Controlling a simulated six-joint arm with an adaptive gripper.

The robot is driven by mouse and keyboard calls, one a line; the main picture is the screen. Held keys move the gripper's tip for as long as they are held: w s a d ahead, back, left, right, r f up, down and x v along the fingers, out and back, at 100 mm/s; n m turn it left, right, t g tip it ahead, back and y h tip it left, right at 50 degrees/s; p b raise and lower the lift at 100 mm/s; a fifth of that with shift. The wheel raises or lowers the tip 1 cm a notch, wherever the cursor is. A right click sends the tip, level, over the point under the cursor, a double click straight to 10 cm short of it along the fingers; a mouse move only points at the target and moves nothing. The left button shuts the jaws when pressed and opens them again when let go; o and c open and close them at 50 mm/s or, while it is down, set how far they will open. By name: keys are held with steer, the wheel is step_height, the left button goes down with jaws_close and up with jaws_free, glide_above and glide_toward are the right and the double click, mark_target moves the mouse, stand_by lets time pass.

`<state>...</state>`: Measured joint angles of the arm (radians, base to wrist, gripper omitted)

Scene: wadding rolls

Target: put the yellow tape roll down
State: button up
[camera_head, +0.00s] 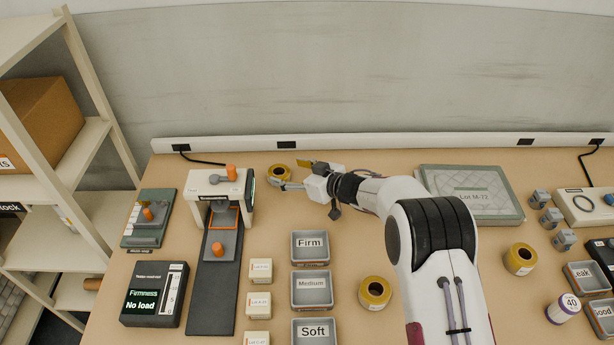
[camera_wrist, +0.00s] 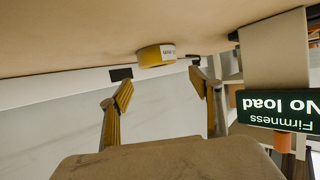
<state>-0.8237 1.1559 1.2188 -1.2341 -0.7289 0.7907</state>
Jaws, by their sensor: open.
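A yellow tape roll (camera_head: 279,172) lies on the bench near the back wall, just left of my gripper (camera_head: 289,174). In the wrist view, which is upside down, the tape roll (camera_wrist: 156,56) rests against the bench top, its label partly showing. It sits just beyond the fingertips and roughly between their lines. My gripper (camera_wrist: 162,88) is open, its two yellow-padded fingers spread wide with nothing between them. I see no contact between fingers and roll. Two similar yellow rolls lie elsewhere, one near the front middle (camera_head: 375,292) and one at the right (camera_head: 521,259).
A firmness tester (camera_head: 218,184) with a dark belt (camera_head: 211,290) stands left of the roll. Grey trays marked Firm (camera_head: 310,244), Medium (camera_head: 311,284) and Soft (camera_head: 314,331) lie in front. The wall rail (camera_head: 380,141) runs behind.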

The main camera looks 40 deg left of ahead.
steer(key=shift+v, duration=3.3)
